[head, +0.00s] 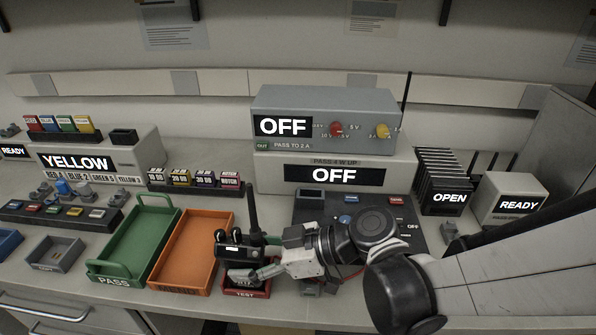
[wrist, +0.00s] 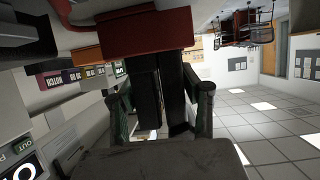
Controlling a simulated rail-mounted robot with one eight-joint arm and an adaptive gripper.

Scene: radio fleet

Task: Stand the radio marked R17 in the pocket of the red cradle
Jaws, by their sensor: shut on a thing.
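A dark radio (head: 233,252) with a tall black antenna stands about upright over the red cradle (head: 262,293), which is marked TEST. My gripper (head: 248,274) reaches in from the right and is shut on the radio. In the wrist view the dark radio body (wrist: 160,90) lies between the two fingers (wrist: 163,108). One end of it meets the red cradle (wrist: 145,32) in that view. I cannot tell whether its foot is fully down in the pocket. Its marking is too small and covered to read surely.
The orange tray (head: 163,287) and green PASS tray (head: 97,270) stand to the left. A control panel (head: 418,248) lies behind my arm on the right. Grey instrument boxes (head: 335,155) stand behind. The dark OPEN rack (head: 440,185) is at right.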

